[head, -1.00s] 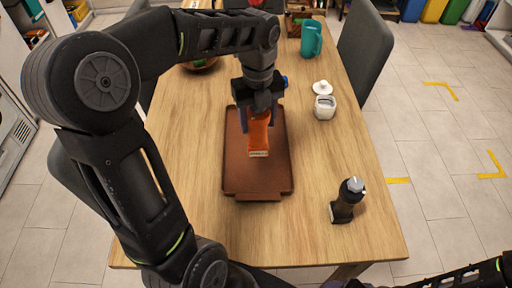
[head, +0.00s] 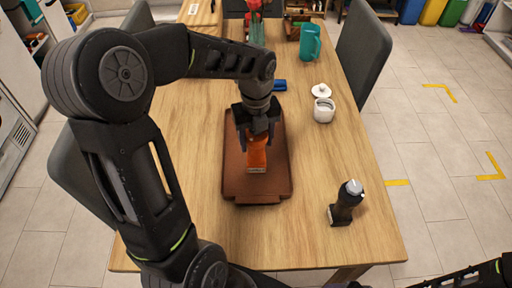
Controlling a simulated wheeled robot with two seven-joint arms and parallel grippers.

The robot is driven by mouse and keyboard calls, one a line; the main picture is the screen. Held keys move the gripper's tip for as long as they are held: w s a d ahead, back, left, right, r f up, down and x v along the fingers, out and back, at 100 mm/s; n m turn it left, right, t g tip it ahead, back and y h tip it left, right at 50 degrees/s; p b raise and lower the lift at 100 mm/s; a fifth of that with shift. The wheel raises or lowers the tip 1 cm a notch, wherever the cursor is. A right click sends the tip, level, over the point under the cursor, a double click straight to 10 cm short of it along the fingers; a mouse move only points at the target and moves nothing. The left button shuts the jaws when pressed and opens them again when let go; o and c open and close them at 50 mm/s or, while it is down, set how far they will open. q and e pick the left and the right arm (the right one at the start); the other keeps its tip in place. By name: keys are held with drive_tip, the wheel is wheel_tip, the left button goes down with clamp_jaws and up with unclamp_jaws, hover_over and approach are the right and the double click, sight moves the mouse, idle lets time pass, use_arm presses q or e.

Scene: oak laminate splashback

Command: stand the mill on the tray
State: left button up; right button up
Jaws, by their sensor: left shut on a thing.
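My left gripper (head: 258,136) is shut on an orange box-like thing (head: 257,153) with a pale lower end. It holds it over the middle of the brown tray (head: 255,190); I cannot tell whether its lower end touches the tray. The gripper hides its upper part. A dark mill-like thing with a silver top (head: 344,204) stands upright on the table, right of the tray and apart from it. My right gripper is out of view.
On the wooden table (head: 190,150) are a white lidded pot (head: 323,110), a teal mug or jug (head: 309,42), a small blue thing (head: 280,85) and a vase with red flowers (head: 256,30). Grey chairs (head: 363,55) stand at the sides. The table left of the tray is clear.

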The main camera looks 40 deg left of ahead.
use_arm(q)
drive_tip(key=shift+f, duration=1.85)
drive_tip(key=shift+f, duration=0.15)
drive_tip(key=o, duration=1.6)
drive_tip(key=shift+c, duration=0.2)
wheel_tip(320, 180, up, 12)
drive_tip(key=shift+r, duration=0.2)
